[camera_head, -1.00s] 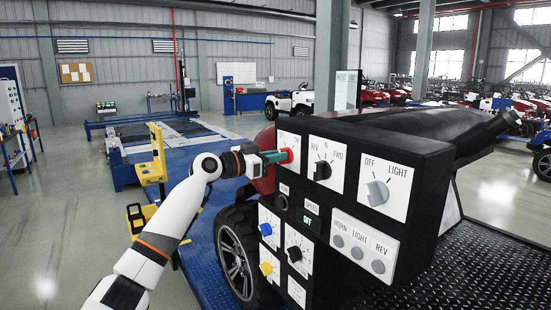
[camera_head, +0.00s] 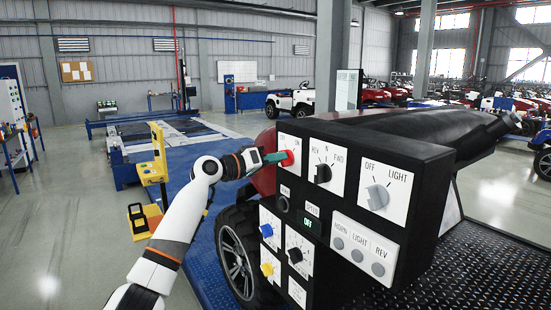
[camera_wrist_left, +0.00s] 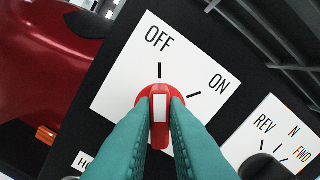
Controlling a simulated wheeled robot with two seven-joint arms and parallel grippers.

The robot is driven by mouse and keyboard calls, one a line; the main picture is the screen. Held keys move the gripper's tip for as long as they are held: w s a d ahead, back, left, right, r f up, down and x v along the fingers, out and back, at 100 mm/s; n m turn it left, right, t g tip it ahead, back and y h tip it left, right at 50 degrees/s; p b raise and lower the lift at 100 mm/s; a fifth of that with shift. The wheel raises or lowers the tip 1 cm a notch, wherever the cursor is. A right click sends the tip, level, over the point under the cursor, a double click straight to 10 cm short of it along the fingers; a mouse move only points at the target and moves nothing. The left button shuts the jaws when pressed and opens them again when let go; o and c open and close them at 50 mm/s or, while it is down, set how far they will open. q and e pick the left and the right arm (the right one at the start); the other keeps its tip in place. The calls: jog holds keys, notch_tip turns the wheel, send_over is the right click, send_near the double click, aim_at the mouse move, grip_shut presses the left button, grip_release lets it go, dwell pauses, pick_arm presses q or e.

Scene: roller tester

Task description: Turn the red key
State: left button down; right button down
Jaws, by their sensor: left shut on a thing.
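The red key (camera_head: 289,157) is a knob at the upper left of the black control panel, on a white OFF/ON plate. My left gripper (camera_head: 278,157) reaches it from the left. In the left wrist view, the teal fingers (camera_wrist_left: 160,118) are shut on the red key (camera_wrist_left: 160,98), one on each side. The key's white stripe points along the OFF mark; the ON mark lies to its right. The fingers hide part of the key's lower body. My right gripper is in neither view.
Right of the key are a black REV/N/FWD knob (camera_head: 323,173) and a grey OFF/LIGHT knob (camera_head: 377,197). Below are blue (camera_head: 266,230) and yellow (camera_head: 267,269) knobs. A vehicle wheel (camera_head: 238,258) stands under the panel. A yellow stand (camera_head: 158,160) is at left.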

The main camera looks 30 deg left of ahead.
pick_arm(q)
jog(key=shift+r, duration=0.1)
dwell(0.3)
jog(key=c, duration=1.4)
grip_release()
jog(key=shift+c, duration=0.2)
jog(key=b+v, duration=0.6)
jog(key=v, duration=0.6)
